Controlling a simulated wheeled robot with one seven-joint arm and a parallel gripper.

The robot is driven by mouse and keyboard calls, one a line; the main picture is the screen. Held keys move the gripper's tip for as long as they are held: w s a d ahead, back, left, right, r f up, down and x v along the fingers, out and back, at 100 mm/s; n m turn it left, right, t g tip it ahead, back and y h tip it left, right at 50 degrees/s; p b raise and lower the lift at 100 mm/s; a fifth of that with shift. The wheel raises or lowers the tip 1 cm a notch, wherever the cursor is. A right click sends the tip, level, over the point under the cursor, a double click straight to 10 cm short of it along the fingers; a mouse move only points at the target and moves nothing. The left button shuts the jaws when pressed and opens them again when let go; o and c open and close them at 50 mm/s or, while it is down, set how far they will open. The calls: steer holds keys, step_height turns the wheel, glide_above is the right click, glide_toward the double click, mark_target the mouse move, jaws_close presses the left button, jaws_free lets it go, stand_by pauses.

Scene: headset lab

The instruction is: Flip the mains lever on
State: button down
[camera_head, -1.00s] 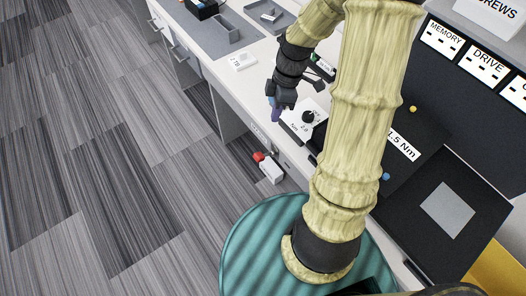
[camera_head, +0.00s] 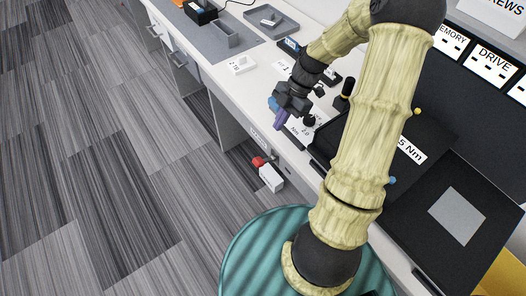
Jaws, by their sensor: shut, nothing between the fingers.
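The mains lever looks to be the red part (camera_head: 258,161) on a white box (camera_head: 271,178) low at the bench's front side, below a small label (camera_head: 258,139) on the bench edge. Which way the lever is set is too small to tell. My gripper (camera_head: 278,120) has purple and blue fingers, points downward and is shut and empty. It is at the bench's front edge, above the red lever in the picture and apart from it. My wrist hides part of the bench top behind it.
A black case (camera_head: 455,215) lies at the right. A teal round thing (camera_head: 250,250) is at the bottom. The carpeted floor at left is clear.

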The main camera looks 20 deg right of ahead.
mark_target(259, 159)
steer(key=x, duration=1.2)
steer(key=shift+a+f, duration=0.15)
steer(key=shift+f, duration=0.15)
steer(key=shift+w, duration=0.1)
